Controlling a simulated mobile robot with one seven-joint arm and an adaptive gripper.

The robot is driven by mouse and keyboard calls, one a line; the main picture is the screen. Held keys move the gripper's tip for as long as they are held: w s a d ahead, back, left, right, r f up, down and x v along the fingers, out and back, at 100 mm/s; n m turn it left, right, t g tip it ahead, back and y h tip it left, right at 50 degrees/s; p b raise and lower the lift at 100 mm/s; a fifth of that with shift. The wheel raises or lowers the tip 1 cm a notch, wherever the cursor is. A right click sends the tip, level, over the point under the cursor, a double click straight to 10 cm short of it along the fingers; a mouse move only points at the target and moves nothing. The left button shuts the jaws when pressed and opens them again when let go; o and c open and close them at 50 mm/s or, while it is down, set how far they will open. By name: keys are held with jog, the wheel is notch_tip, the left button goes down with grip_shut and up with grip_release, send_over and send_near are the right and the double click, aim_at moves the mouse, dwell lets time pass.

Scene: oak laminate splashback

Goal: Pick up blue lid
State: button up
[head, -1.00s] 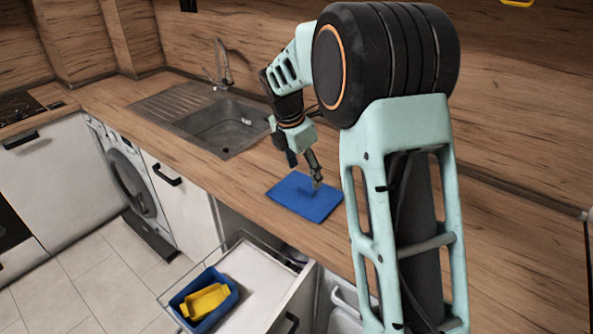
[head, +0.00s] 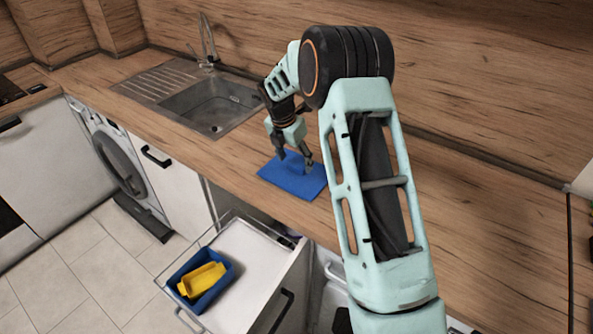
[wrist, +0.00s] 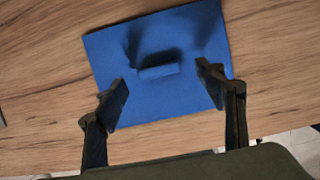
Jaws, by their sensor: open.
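The blue lid (head: 290,184) lies flat on the wooden counter, to the right of the sink. It is a flat rectangle with a small raised handle at its middle, seen best in the wrist view (wrist: 120,60). My gripper (head: 294,160) points down over the lid. In the wrist view its two fingers (wrist: 162,88) are wide apart, with the handle between and slightly beyond their tips. Nothing is held. I cannot tell the exact height of the fingertips above the lid.
An open drawer (head: 250,262) below the counter holds a blue container (head: 204,302) with a yellow one (head: 202,280) in it. The sink (head: 208,106) lies to the left of the lid. The counter (head: 490,235) right of my arm is clear.

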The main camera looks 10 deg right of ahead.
aim_at(296, 170)
jog(key=shift+x, duration=1.4)
jog(key=shift+w, duration=0.1)
jog(key=shift+c, duration=0.2)
jog(key=c, duration=1.1)
jog(key=shift+r, duration=0.1)
